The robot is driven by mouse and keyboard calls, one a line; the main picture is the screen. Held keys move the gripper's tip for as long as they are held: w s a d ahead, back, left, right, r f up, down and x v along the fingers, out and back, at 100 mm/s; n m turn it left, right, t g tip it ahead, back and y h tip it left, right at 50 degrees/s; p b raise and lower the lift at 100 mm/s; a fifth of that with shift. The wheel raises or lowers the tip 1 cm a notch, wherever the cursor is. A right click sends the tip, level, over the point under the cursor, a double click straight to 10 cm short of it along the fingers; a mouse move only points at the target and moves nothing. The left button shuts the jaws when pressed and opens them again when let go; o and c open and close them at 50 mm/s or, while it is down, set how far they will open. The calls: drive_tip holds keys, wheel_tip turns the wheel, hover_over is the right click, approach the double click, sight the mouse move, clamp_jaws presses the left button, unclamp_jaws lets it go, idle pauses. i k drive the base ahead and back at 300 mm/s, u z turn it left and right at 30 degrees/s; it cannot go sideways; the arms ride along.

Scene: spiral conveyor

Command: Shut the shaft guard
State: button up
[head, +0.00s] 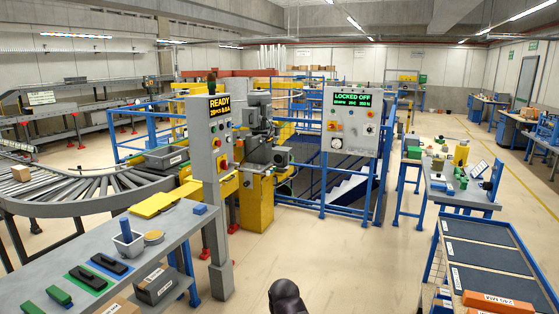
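The drive machine (262,125) stands in the middle, with a grey motor and gearbox on a yellow base (257,203). Yellow panels show around it, but I cannot tell which part is the shaft guard or whether it is open. A grey control post (209,150) in front hides part of the machine's left side. A dark rounded part of my own arm (287,298) shows at the bottom edge. My gripper is not in view.
A panel (351,136) reading "LOCKED OFF" stands right of the machine by blue railings. A roller conveyor (90,186) curves at left. A cluttered bench (178,232) is front left; a blue-framed cart (485,228) is front right. Floor between them is clear.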

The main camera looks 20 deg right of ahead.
sight(281, 155)
drive_tip(key=z, duration=0.25)
drive_tip(key=i, duration=1.2)
drive_tip(key=z, duration=0.55)
drive_tip(key=i, duration=2.35)
drive_tip(key=u, duration=0.3)
drive_tip(key=i, duration=1.8)
drive_tip(key=u, duration=0.4)
